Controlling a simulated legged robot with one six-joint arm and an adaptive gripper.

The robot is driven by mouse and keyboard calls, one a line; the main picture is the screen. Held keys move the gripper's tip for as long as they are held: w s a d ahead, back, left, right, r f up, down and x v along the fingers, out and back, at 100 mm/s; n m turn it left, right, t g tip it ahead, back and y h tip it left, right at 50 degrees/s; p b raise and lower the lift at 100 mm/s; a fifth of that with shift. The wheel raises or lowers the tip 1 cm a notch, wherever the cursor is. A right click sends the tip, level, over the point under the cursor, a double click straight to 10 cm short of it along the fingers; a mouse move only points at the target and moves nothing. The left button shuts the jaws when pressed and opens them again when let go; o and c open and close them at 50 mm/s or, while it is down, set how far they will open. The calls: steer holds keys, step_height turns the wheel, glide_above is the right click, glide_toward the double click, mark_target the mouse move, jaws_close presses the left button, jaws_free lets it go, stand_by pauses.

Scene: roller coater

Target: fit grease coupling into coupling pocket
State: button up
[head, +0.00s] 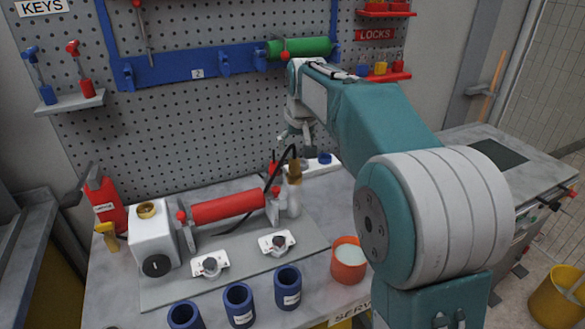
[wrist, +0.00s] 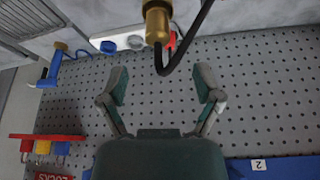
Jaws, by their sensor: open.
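The grease coupling appears to be the brass cylinder (wrist: 157,22) with a black hose at the top of the wrist view. In the head view the brass piece (head: 294,168) is upright above the right end of the red roller, the hose curving beside it. My gripper (wrist: 162,82) is open and empty; its two fingers are apart, short of the brass piece in the wrist picture. In the head view my gripper (head: 295,140) is just above it, partly hidden. A white strip (wrist: 120,41) with a blue piece and a dark round opening may hold the coupling pocket; I cannot tell for sure.
The red roller (head: 228,206) lies in a stand on the bench, beside a white box (head: 153,236). Several blue cups (head: 239,304) and an orange tub (head: 348,260) stand in front. A pegboard (head: 180,120) with a blue rack rises behind.

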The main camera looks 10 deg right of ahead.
mark_target(294, 159)
steer(key=shift+x, duration=0.75)
steer(key=shift+w+d+f, duration=0.2)
steer(key=shift+f, duration=0.2)
steer(key=shift+w+d+f, duration=0.15)
steer(key=shift+d+f, duration=0.05)
steer(key=shift+f, duration=0.2)
steer(key=x, duration=0.4)
steer(key=shift+w+a, duration=0.2)
steer(key=shift+a, duration=0.25)
jaws_close()
